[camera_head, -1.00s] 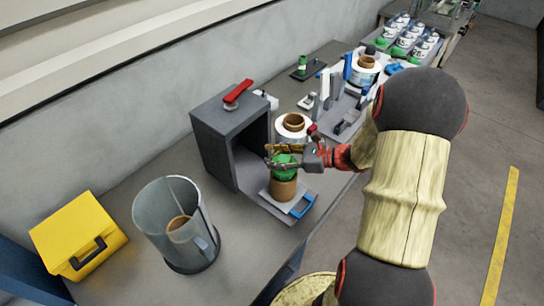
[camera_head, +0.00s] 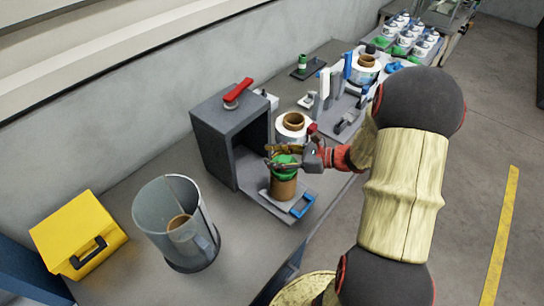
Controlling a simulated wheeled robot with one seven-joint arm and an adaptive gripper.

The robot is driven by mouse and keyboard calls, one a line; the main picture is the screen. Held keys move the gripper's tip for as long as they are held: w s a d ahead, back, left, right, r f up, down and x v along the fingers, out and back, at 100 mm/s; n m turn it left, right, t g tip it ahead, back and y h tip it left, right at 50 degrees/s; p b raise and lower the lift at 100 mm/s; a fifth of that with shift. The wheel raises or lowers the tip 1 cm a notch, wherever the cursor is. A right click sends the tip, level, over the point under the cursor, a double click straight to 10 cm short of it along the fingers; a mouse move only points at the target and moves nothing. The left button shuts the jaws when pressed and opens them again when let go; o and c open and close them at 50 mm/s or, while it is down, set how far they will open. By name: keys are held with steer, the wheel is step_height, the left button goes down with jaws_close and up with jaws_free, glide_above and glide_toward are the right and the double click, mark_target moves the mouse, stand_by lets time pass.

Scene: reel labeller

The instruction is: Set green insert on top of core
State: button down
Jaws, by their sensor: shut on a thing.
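The brown core (camera_head: 283,188) stands upright on a grey sliding plate (camera_head: 270,205) with a blue handle, in front of the open grey box (camera_head: 228,135). The green insert (camera_head: 285,162) is at the top of the core. My gripper (camera_head: 280,158) is shut on the green insert and reaches in from the right. The fingers partly cover the insert. I cannot tell whether the insert fully rests on the core or is slightly above it.
A white reel (camera_head: 293,128) with a brown core stands behind my gripper. A red-handled clamp (camera_head: 237,91) sits on the box. Bare table lies between cylinder and plate.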

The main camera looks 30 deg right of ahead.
mark_target(292, 158)
steer(key=shift+f, duration=0.3)
steer(key=c, duration=1.2)
jaws_free()
steer(key=shift+c, duration=0.2)
steer(key=shift+r, duration=0.1)
steer(key=shift+p+v, duration=2.2)
steer(key=shift+v, duration=3.15)
steer(key=shift+s+d, duration=0.1)
